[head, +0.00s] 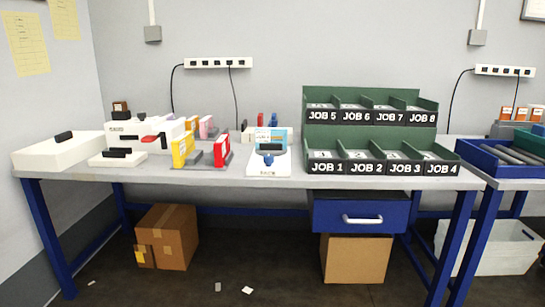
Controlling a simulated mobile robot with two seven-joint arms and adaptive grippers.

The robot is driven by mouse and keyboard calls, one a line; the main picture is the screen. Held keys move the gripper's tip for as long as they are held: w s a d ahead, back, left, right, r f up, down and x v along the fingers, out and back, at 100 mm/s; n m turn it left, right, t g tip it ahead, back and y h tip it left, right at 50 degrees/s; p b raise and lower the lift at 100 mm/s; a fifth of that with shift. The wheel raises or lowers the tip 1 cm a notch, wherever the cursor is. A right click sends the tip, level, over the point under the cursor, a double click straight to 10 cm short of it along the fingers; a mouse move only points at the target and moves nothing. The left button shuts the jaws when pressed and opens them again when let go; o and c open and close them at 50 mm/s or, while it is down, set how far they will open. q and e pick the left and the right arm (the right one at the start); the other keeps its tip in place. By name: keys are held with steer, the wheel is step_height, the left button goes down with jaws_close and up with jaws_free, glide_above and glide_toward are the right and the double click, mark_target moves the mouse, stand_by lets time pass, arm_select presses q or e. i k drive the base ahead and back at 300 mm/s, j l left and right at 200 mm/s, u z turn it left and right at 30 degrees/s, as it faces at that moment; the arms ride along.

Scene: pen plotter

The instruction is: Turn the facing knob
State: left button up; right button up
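A small white device (269,162) stands near the table's front edge, left of the green racks. It has a dark part (270,147) on top and a small blue piece (268,159) below it. Its front lettering is too small to read surely. A larger white machine (150,132) stands farther left, with dark parts on top and a red and black piece on its front. I cannot tell for sure which of these parts is the facing knob. Neither of my grippers is in view.
Green racks labelled JOB (370,120) stand right. A blue drawer (362,215) hangs below. Cardboard boxes (175,236) stand underneath.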

mark_target(268, 159)
steer(key=i+l, duration=0.35)
steer(key=l, duration=0.15)
steer(key=i+l+u, duration=0.1)
steer(key=i+l, duration=0.2)
steer(key=l, duration=0.2)
